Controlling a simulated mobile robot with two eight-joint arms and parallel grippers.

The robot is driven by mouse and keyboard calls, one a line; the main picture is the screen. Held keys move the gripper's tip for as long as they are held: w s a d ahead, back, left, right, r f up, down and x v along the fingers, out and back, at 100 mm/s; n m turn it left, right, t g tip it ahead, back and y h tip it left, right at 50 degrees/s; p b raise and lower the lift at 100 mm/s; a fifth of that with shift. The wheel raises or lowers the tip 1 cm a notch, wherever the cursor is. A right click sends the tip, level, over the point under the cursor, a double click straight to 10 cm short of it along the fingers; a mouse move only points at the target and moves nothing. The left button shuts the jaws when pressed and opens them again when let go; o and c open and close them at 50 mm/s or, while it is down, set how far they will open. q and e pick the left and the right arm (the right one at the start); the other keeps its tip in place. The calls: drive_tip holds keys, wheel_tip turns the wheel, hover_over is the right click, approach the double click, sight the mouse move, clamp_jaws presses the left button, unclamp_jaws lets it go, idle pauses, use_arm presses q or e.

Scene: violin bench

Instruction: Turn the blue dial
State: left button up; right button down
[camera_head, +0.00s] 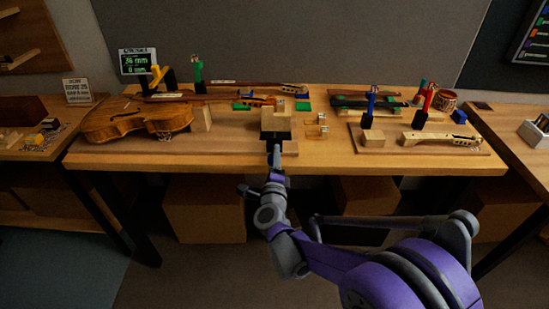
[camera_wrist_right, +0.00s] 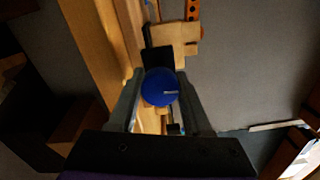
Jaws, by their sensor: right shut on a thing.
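The blue dial (camera_wrist_right: 160,87) shows in the right wrist view as a round blue disc with a pale line mark pointing right. My right gripper (camera_wrist_right: 160,97) has one finger on each side of the dial and is shut on it. In the head view my right gripper (camera_head: 275,150) reaches the front of a wooden block with a dark base (camera_head: 276,122) at the middle of the bench. The dial is hidden there behind the gripper. My left gripper is not in view.
A violin (camera_head: 135,118) lies on the bench to the left, its neck reaching toward the block. A small display (camera_head: 137,61) stands behind it. Another board with a pale violin neck (camera_head: 440,138) and blue and red clamps lies to the right.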

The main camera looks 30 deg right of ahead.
idle(0.3)
drive_tip(key=shift+c, duration=1.7)
unclamp_jaws()
